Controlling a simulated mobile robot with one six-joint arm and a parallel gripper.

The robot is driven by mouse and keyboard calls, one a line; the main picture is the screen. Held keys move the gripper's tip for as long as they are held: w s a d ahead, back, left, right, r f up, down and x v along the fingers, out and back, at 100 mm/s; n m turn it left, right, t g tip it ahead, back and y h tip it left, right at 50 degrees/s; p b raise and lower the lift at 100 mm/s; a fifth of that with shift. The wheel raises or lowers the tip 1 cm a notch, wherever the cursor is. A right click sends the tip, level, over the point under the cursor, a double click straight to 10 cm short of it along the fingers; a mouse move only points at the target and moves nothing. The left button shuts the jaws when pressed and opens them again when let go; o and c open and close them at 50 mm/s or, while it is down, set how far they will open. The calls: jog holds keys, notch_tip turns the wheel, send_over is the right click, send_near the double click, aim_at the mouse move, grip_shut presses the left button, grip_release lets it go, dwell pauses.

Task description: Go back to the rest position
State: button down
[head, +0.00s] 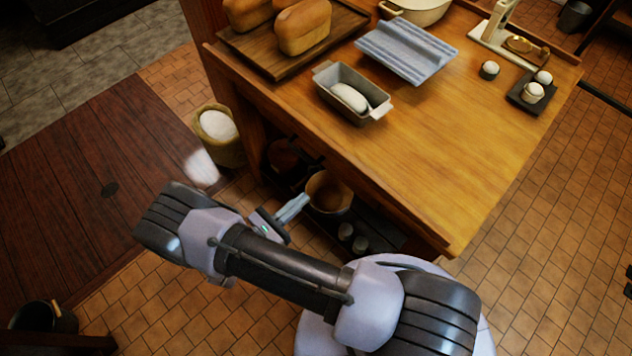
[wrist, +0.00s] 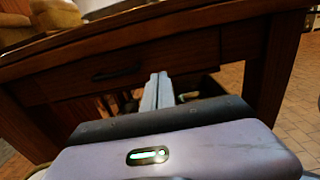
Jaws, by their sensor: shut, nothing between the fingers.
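My gripper (head: 292,207) is shut and empty, with its fingers pressed together. In the head view it is off the near left edge of the wooden table (head: 470,160), apart from it and over the floor side. It also shows in the wrist view (wrist: 158,80), where the fingers point at the table's side, below the tabletop edge and close to a drawer front (wrist: 118,62). My arm is folded across the lower middle of the head view.
A sack (head: 217,125) stands at the table's left. Pots (head: 328,190) sit underneath. Tiled floor is clear to the right.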

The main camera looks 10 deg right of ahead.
jog(key=s+d+r+m+g+y, duration=0.1)
jog(key=s+r+m+y, duration=0.3)
jog(key=r+m, duration=0.5)
jog(key=s+d+r+m+g+y, duration=0.1)
jog(key=s+d+r+m+y, duration=0.2)
jog(key=r+m+y, duration=0.4)
jog(key=s+d+r+m+g+y, duration=0.2)
jog(key=s+r+m+y, duration=0.3)
jog(key=r+m, duration=0.8)
notch_tip(320, 180, up, 6)
jog(key=shift+d+r+y, duration=0.2)
jog(key=shift+r+y, duration=0.05)
jog(key=shift+y, duration=0.25)
